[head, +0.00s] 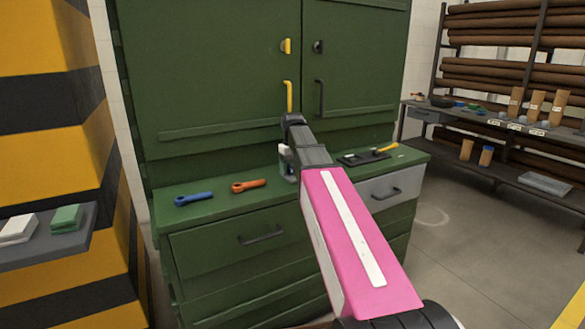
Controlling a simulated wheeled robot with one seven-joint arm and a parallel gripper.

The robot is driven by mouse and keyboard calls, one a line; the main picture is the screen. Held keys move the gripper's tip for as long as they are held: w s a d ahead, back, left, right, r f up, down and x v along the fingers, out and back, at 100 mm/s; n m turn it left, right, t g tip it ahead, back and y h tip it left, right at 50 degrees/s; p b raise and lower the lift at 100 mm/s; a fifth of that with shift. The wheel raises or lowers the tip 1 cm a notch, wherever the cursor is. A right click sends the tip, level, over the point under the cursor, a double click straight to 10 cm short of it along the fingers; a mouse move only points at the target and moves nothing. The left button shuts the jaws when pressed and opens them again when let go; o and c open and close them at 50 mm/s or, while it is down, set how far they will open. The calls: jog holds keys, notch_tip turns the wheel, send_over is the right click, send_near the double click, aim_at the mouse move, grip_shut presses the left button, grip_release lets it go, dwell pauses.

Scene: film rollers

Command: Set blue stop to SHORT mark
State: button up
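My arm (355,235), pink with a white stripe, reaches forward over the green cabinet's counter. My gripper (287,165) is at its far end above the counter, mostly hidden behind the arm. Its fingers are too small and covered to tell open from shut. I cannot make out a blue stop or a SHORT mark for certain. A brown cylinder with a blue top (486,156) stands on the right rack's lower shelf.
A striped pillar (60,130) and grey shelf (45,245) stand left. The rack (440,140) stands right. Floor between is clear.

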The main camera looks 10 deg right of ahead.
jog(key=c, duration=0.8)
jog(key=shift+w+d, duration=0.3)
jog(key=shift+d, duration=0.55)
jog(key=shift+w+d, duration=0.25)
jog(key=shift+d, duration=0.6)
jog(key=shift+w+d, duration=0.3)
jog(key=shift+d, duration=0.55)
jog(key=o, duration=1)
notch_tip(320, 180, up, 11)
jog(key=shift+f, duration=0.1)
jog(key=shift+s, duration=0.1)
